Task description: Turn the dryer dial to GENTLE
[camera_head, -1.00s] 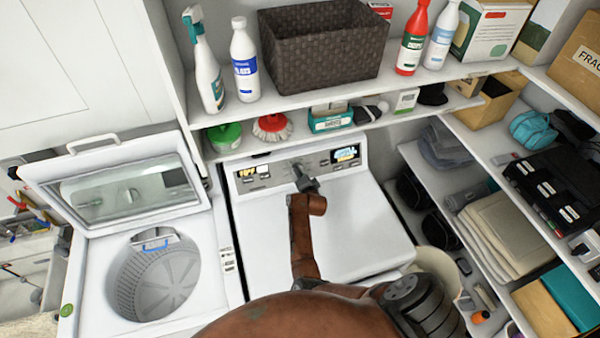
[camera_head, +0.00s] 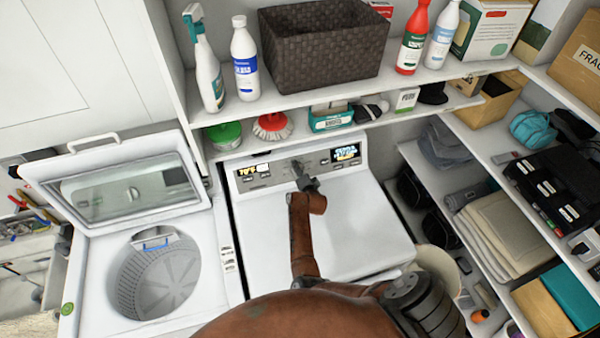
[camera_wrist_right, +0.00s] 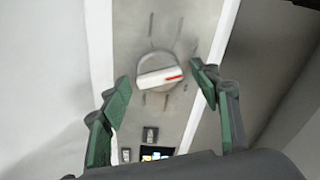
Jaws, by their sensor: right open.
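The white dryer (camera_head: 340,232) stands in the middle of the head view, with a grey control panel (camera_head: 268,178) along its back. My right gripper (camera_head: 298,168) is at the middle of the panel and covers most of the dial there. In the right wrist view the round dial (camera_wrist_right: 160,72) has a white grip bar with a red mark at its right end. Printed lines surround the dial; no readable setting names show. My right gripper (camera_wrist_right: 162,88) is open there, with green fingertips either side of the dial, apart from it. My left gripper is not in view.
An open top-loading washer (camera_head: 205,265) stands left of the dryer. A shelf (camera_head: 290,105) above the panel holds bottles and a dark basket (camera_head: 322,48). A lower ledge holds brushes (camera_head: 272,127). Loaded shelving (camera_head: 490,150) stands to the right.

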